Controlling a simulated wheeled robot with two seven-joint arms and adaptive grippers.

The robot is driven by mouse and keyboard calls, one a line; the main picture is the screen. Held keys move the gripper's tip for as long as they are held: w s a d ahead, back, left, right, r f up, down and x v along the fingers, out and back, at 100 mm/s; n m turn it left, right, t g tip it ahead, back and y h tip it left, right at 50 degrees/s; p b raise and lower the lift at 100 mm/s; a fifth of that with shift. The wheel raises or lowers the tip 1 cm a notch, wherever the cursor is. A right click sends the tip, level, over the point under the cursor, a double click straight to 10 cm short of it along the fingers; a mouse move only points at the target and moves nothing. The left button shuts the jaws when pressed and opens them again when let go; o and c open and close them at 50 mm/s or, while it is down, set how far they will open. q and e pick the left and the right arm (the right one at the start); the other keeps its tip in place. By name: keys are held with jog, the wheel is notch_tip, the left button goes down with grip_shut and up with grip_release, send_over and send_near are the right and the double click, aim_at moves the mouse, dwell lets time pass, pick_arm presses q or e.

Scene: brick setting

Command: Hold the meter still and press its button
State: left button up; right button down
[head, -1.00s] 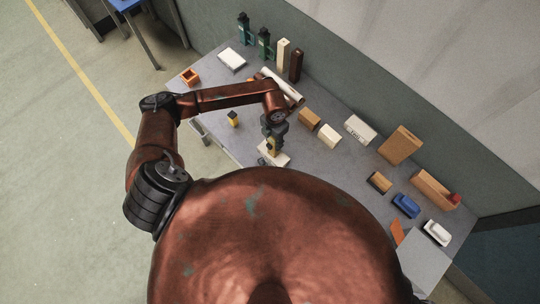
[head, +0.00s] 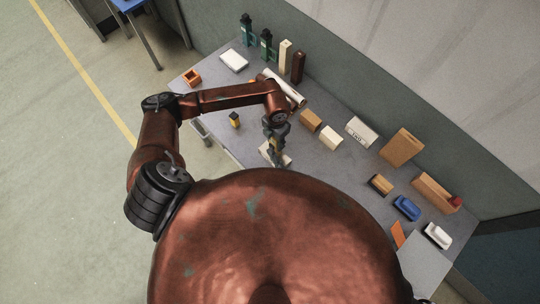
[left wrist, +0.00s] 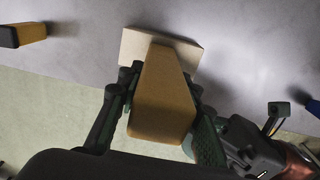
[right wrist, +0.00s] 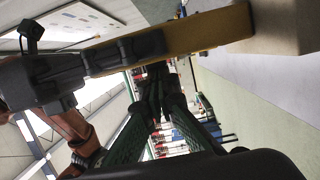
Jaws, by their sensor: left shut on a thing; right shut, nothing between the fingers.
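The meter (left wrist: 162,95) is a tan-yellow tapered body standing on a pale block (left wrist: 190,52) in the left wrist view. My left gripper (left wrist: 158,80) is shut on its sides. The head view shows the left gripper (head: 275,138) over the pale block (head: 268,155), mostly covering the meter. In the right wrist view the meter (right wrist: 215,28) spans the top, beside the pale block (right wrist: 285,25). My right gripper (right wrist: 158,72) is shut and empty, fingertips near the meter; contact cannot be told. The button is not discernible. My body hides the right arm in the head view.
A yellow-and-black object (head: 234,119) stands left of the held meter. A white roll (head: 285,88) and tan and white blocks (head: 330,137) lie behind and to the right. Blue (head: 406,207) and white (head: 438,234) items lie at the far right. Bare tabletop shows between them.

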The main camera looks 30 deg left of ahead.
pick_arm(q)
jog(key=shift+s+f, duration=0.1)
jog(key=shift+s, duration=0.1)
pick_arm(e)
jog(key=shift+w+d, duration=0.15)
jog(key=shift+w, duration=0.3)
pick_arm(q)
jog(key=shift+s, duration=0.1)
pick_arm(e)
jog(key=shift+d, duration=0.1)
jog(key=s+d, duration=0.6)
jog(key=s, duration=0.4)
jog(key=shift+d, duration=0.35)
jog(key=shift+w, duration=0.1)
pick_arm(q)
jog(key=o, duration=1.3)
jog(key=shift+w, duration=0.2)
jog(key=shift+o, duration=0.5)
jog(key=shift+r, duration=0.2)
